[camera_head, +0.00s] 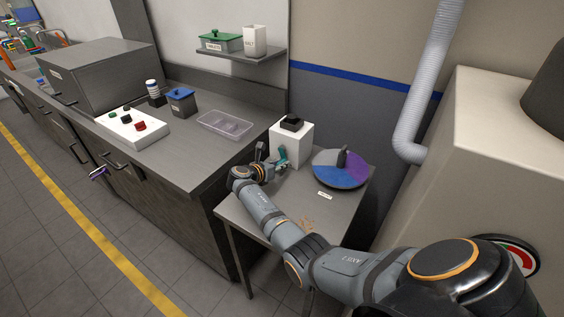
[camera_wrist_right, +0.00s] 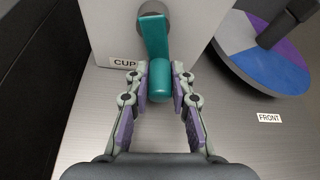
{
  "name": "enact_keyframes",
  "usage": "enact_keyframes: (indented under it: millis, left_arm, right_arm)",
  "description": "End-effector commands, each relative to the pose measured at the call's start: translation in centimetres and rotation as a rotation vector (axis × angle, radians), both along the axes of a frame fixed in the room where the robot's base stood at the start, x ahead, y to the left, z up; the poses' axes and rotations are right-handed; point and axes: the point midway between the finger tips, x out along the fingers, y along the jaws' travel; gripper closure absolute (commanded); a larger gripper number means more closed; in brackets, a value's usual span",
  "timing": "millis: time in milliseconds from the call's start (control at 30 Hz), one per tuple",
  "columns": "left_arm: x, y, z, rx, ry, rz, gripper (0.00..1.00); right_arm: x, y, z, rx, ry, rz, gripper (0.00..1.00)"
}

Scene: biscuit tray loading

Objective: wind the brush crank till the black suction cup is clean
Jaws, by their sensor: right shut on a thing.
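The white box (camera_head: 291,146) stands on the small metal table, with a black piece (camera_head: 291,122), apparently the suction cup, on its top. How clean the cup is cannot be made out. A teal crank (camera_head: 282,155) sticks out of the box's front. In the right wrist view the crank arm (camera_wrist_right: 155,40) runs down from a grey hub to a teal handle (camera_wrist_right: 160,82). My right gripper (camera_wrist_right: 160,88) is shut on that handle, one finger on each side. It also shows in the head view (camera_head: 276,166). My left gripper is not in view.
A round turntable (camera_head: 340,182) in grey, blue and purple stands right of the box, close to the gripper. A FRONT label (camera_wrist_right: 269,118) lies before it. The counter at left holds a button panel (camera_head: 132,137), a blue-lidded bin (camera_head: 181,107) and a clear tray (camera_head: 225,135).

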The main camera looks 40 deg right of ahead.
Motion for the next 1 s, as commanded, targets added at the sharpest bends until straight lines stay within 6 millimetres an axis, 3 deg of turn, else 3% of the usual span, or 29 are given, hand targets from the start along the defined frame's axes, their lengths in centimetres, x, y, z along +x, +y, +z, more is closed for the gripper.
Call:
enact_keyframes:
  millis: [667,700,800,867,1000]
  left_arm:
    - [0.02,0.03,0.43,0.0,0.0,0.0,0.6]
    - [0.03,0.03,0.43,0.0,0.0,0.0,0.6]
    - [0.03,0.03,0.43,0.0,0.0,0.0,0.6]
    - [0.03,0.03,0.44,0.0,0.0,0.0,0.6]
    - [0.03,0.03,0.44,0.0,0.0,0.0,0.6]
  right_arm:
    - [0.24,0.1,-0.16,0.026,-0.062,0.0,1.0]
    - [0.23,0.1,-0.17,0.026,-0.062,0.0,0.74]
    - [0.24,0.1,-0.15,0.025,-0.062,0.0,0.6]
    - [0.24,0.1,-0.15,0.025,-0.062,0.0,0.55]
    - [0.24,0.1,-0.13,0.025,-0.062,0.0,0.55]
